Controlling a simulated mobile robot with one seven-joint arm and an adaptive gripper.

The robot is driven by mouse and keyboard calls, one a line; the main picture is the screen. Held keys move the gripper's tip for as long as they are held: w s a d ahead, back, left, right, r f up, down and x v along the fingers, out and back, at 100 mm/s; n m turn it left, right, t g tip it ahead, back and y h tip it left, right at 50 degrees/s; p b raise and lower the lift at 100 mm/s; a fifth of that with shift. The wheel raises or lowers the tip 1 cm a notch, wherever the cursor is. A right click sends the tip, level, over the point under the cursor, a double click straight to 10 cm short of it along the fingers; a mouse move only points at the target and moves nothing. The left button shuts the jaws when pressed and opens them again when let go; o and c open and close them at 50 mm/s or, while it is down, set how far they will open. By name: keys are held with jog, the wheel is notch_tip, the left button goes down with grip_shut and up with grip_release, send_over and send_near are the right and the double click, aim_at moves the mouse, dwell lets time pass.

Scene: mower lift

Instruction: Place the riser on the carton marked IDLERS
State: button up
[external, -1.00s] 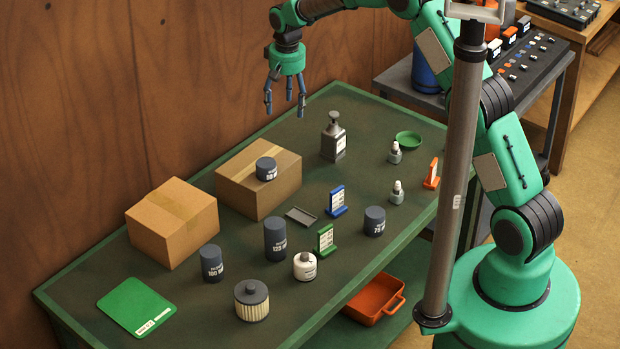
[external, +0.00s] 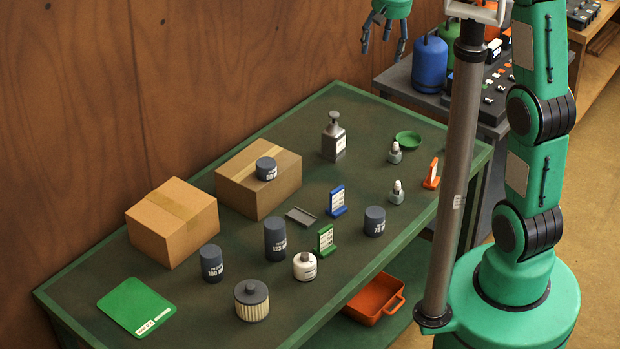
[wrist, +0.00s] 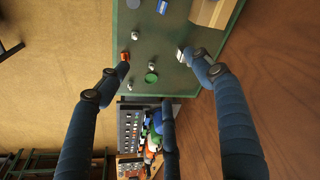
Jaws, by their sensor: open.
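Several dark cylindrical risers stand on the green table (external: 85,288): one marked 100 (external: 212,264), a tall one marked 125 (external: 275,240) and one marked 75 (external: 375,221). A short riser marked 50 (external: 266,169) sits on top of the rear carton (external: 258,190). A second carton (external: 172,222) stands to its left. I can read no IDLERS mark on either carton. My gripper (external: 384,45) is open and empty, high up beyond the table's far end, apart from everything. Its spread fingers show in the wrist view (wrist: 158,75).
The table holds a dark pump bottle (external: 333,138), small dropper bottles, a green dish (external: 408,140), blue, green and orange stands, a white jar (external: 305,266), a filter (external: 251,300) and a green pad (external: 136,306). Gas cylinders (external: 430,65) stand on the bench behind.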

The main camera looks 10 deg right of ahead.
jog(key=s+d+r, duration=0.4)
jog(key=s+d, duration=0.3)
jog(key=d, duration=0.1)
jog(key=s+d+m+t, duration=0.1)
jog(key=s+d, duration=0.5)
jog(key=s, duration=0.6)
jog(key=s+d+t, duration=0.2)
jog(key=s+d, duration=0.5)
jog(key=s, duration=0.5)
jog(key=shift+s+f+m+h, duration=0.15)
jog(key=shift+f+m+h, duration=0.25)
notch_tip(320, 180, down, 13)
jog(key=b, duration=1.3)
